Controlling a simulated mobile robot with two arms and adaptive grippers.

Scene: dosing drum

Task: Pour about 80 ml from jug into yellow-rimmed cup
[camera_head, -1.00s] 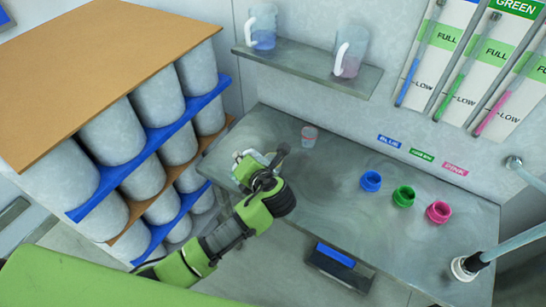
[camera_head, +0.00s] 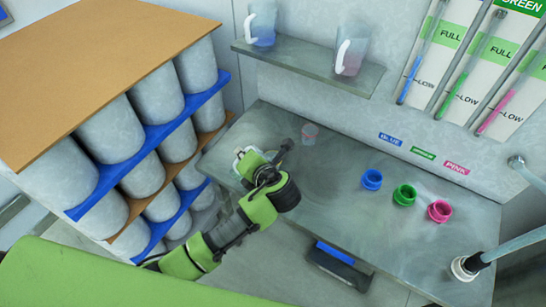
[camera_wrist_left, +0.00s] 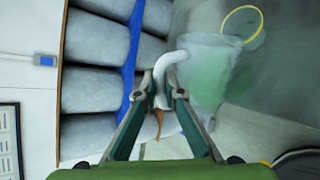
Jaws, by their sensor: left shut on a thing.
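My left gripper (camera_wrist_left: 160,88) is shut on the white handle of the jug. The jug (camera_wrist_left: 205,75) is clear with a green tint of liquid inside; it shows beyond my fingers in the left wrist view. In the head view the jug (camera_head: 240,154) is mostly hidden behind my wrist, over the left end of the counter. The yellow-rimmed cup (camera_wrist_left: 226,27) is just past the jug in the wrist view. My right gripper is not in view.
Blue (camera_head: 371,180), green (camera_head: 404,195) and pink (camera_head: 439,211) open containers stand on the counter's right half. Two more jugs, one with blue liquid (camera_head: 262,27) and one with pink (camera_head: 351,55), sit on a wall shelf (camera_head: 300,66). A drum rack (camera_head: 150,130) stands close left.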

